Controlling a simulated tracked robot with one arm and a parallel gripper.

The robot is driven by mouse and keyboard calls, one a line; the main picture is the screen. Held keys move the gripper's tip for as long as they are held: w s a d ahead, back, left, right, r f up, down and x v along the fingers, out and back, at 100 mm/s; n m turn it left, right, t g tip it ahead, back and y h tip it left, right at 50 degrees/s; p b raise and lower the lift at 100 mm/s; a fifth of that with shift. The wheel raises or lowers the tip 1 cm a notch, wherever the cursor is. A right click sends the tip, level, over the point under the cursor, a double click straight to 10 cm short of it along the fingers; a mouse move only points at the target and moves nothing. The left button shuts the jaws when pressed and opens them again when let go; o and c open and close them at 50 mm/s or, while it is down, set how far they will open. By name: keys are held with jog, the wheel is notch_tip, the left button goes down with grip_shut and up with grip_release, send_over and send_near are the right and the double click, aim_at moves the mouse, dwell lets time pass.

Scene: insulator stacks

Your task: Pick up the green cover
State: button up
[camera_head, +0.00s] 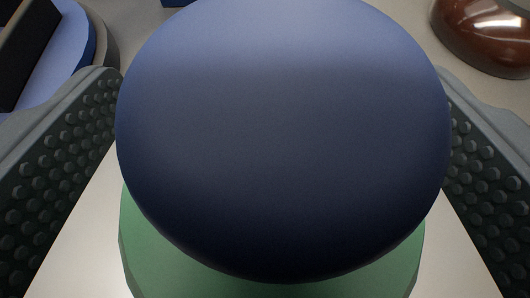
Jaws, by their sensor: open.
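A green piece (160,262), which looks like the green cover, shows at the bottom of the view. Most of it is hidden behind a large dark blue rounded object (283,130) that fills the middle of the view. My gripper (283,150) is open, with one studded pad at the left and one at the right. The blue object lies between the pads in the picture. Its edges come close to both pads, and I cannot tell whether they touch. The green piece also lies between the pads as seen, lower in the picture.
A glossy brown rounded object (490,35) stands at the top right. A blue round object (68,65) with a black part (30,45) is at the top left. A pale flat surface (85,245) shows around the green piece. A small blue bit (180,3) shows at the top edge.

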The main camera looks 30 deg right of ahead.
jog(key=c, duration=1)
jog(key=shift+r, duration=0.15)
jog(key=shift+c, duration=0.2)
